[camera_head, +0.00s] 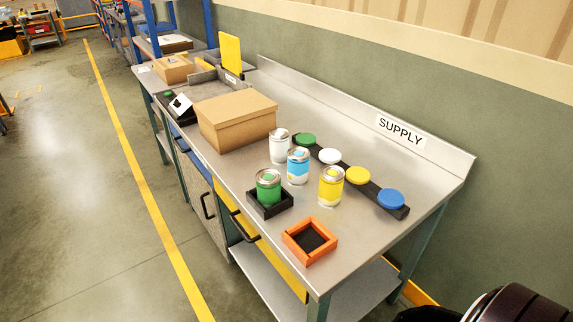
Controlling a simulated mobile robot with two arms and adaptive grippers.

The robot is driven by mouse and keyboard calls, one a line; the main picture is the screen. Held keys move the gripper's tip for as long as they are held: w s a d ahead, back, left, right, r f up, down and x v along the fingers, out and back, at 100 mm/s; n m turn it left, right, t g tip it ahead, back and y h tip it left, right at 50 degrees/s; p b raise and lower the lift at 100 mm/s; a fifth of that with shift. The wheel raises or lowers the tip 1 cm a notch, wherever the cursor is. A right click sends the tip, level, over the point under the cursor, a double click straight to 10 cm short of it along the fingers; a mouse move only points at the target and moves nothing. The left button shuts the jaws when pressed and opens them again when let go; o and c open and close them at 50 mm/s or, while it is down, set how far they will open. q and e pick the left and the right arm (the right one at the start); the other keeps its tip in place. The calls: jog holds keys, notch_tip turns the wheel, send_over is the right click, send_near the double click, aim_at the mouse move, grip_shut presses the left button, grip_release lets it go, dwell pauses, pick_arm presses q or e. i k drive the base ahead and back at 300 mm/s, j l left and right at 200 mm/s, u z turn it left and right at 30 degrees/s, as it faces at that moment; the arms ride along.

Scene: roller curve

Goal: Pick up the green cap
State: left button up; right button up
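The green cap (305,139) is a flat round lid at the far end of a black strip (318,149) on the metal bench. On the same strip, nearer to me, are a white cap (330,156), a yellow cap (358,175) and a blue cap (391,198). The white can (280,149) stands just left of the green cap and the strip's far end. Neither of my grippers shows. A dark rounded part at the bottom right corner looks like part of my own body.
A blue-labelled can (298,169) and a yellow can (331,189) stand in front of the strip. A green can (268,190) sits in a black tray (270,208). An empty orange-rimmed tray (327,253) is near the front edge. A cardboard box (236,126) stands left.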

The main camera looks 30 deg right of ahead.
aim_at(303, 138)
jog(key=j+z, duration=0.2)
jog(key=z, duration=0.2)
jog(key=i+j+z, duration=0.1)
jog(key=j+z, duration=0.15)
jog(key=z, duration=0.15)
jog(key=j+z, duration=0.2)
jog(key=z, duration=0.2)
